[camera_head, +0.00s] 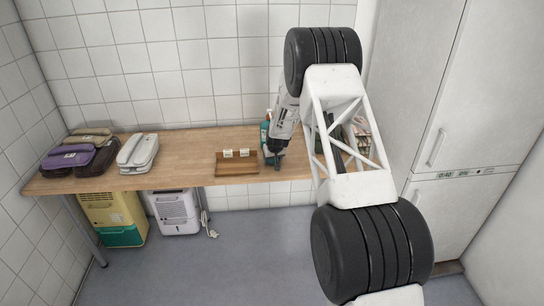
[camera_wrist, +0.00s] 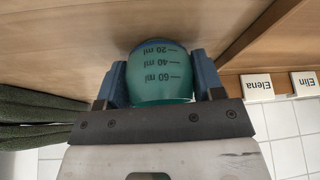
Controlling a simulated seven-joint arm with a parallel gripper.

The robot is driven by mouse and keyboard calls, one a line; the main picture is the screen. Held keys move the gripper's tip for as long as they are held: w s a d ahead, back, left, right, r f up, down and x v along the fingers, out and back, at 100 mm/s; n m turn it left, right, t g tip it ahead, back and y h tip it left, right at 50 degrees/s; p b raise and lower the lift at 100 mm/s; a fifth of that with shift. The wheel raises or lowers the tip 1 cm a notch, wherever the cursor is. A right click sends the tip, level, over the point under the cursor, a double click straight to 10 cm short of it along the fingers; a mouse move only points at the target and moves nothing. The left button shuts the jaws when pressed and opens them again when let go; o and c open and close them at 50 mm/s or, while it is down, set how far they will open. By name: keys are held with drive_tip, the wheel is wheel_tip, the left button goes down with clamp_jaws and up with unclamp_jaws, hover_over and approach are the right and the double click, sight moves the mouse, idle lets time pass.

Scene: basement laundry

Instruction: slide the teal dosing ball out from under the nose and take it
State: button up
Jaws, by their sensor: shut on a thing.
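The teal dosing ball (camera_wrist: 160,80) sits between the two blue fingers of my gripper (camera_wrist: 162,75) in the wrist view. It is a translucent cup with ml marks, and its printing reads upside down. The fingers are shut on its two sides. In the head view my gripper (camera_head: 278,155) is low over the wooden table (camera_head: 195,145), just right of a tray. The ball is not clear there. I cannot tell whether it touches the tabletop. I cannot make out the nose in either view.
A wooden tray (camera_head: 237,169) with name tags Elena (camera_wrist: 257,88) and Elin (camera_wrist: 304,84) is close by. A teal bottle (camera_head: 265,130) stands behind my gripper. A white device (camera_head: 138,152) and a purple one (camera_head: 70,157) lie at left. Dark green ribbed material (camera_wrist: 40,110) shows left.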

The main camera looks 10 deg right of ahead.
drive_tip(key=shift+s, duration=1.15)
drive_tip(key=o, duration=1)
drive_tip(key=shift+r, duration=0.1)
drive_tip(key=shift+v, duration=3.75)
